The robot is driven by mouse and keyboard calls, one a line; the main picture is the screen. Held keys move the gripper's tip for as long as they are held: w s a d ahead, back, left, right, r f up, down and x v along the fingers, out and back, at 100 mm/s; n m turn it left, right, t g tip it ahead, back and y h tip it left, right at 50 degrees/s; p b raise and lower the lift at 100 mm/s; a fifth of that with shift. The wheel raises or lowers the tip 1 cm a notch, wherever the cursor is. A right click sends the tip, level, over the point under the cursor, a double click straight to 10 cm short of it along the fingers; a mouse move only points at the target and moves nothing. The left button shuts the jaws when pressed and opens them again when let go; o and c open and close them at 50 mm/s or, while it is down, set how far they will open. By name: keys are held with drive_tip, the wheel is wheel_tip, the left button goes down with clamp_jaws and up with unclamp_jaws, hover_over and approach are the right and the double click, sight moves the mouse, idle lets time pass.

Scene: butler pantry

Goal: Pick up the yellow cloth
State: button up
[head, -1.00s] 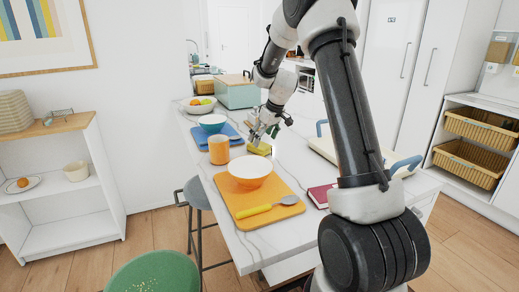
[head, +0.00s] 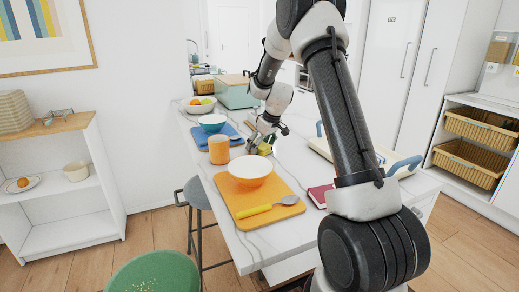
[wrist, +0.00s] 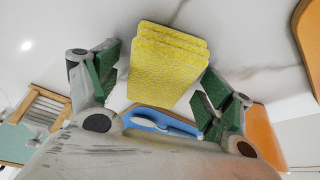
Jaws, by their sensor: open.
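The yellow cloth (wrist: 165,68) is a folded, layered stack with a textured face. In the wrist view it lies on the white marble counter, between my open fingers. My gripper (wrist: 160,85) has one green-padded finger on each side of the cloth, with a small gap showing on both sides. In the head view my gripper (head: 262,140) is low over the counter, and the cloth (head: 264,149) is partly hidden behind it.
An orange cup (head: 219,150) stands left of the cloth. An orange mat (head: 245,215) with a bowl (head: 250,171) and spoon lies nearer. A blue mat (head: 205,141) is at the left. A cream tray (head: 318,147) with blue handles and a red book (head: 319,196) are at the right.

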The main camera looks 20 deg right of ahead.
drive_tip(key=shift+c, duration=0.4)
drive_tip(key=shift+s, duration=0.1)
drive_tip(key=c, duration=1.1)
wheel_tip(320, 180, up, 10)
drive_tip(key=shift+r, duration=0.25)
drive_tip(key=o, duration=0.6)
drive_tip(key=shift+c, duration=0.2)
drive_tip(key=c, duration=0.4)
